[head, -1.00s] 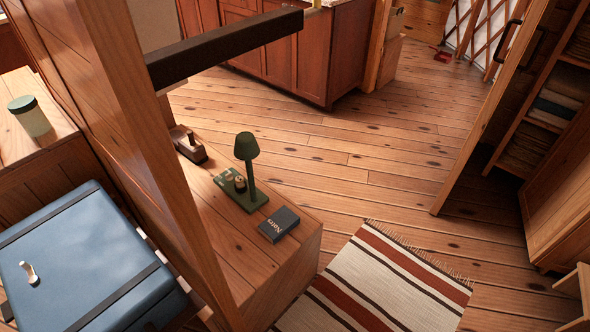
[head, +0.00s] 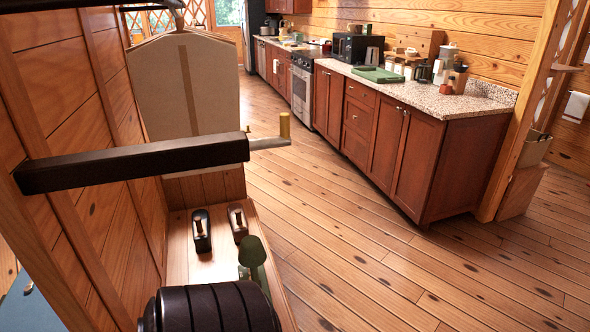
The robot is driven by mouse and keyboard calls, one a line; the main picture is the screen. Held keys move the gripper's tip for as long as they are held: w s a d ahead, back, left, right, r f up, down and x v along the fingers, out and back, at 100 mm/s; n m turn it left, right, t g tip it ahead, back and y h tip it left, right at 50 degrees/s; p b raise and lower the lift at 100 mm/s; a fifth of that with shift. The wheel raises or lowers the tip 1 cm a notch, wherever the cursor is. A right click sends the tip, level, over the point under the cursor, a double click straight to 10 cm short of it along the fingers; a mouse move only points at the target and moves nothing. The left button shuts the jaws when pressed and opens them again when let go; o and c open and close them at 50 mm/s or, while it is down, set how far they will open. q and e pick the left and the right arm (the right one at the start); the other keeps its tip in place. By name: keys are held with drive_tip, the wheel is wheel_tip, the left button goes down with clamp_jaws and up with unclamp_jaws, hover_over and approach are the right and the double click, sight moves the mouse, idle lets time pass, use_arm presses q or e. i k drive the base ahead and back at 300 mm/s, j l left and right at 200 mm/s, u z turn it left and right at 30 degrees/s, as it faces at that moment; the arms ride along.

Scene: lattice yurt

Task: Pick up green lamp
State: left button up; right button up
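The green lamp (head: 252,253) stands on a low wooden cabinet top (head: 183,262) at the lower middle of the head view. Its rounded shade and a bit of its stem and base show. A dark ribbed rounded shape (head: 212,306) at the bottom edge hides the cabinet top just in front of the lamp; I cannot tell what it is. Neither of my grippers can be made out in the head view.
Two small dark objects with light tops (head: 202,230) (head: 238,221) stand behind the lamp. A black beam (head: 135,164) crosses above the cabinet from the left wooden partition (head: 85,110). Wooden floor (head: 350,270) is open to the right, before a long kitchen counter (head: 430,95).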

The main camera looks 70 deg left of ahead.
sight(252, 253)
drive_tip(key=i+u, duration=0.25)
drive_tip(key=i, duration=0.15)
drive_tip(key=i+l+u, duration=0.2)
drive_tip(key=i, duration=0.2)
drive_tip(key=i+u, duration=0.15)
drive_tip(key=u, duration=0.35)
drive_tip(key=i+u, duration=0.2)
drive_tip(key=u, duration=0.3)
drive_tip(key=i+l+u, duration=0.15)
drive_tip(key=u, duration=0.35)
drive_tip(key=i+l+u, duration=0.1)
drive_tip(key=u, duration=0.4)
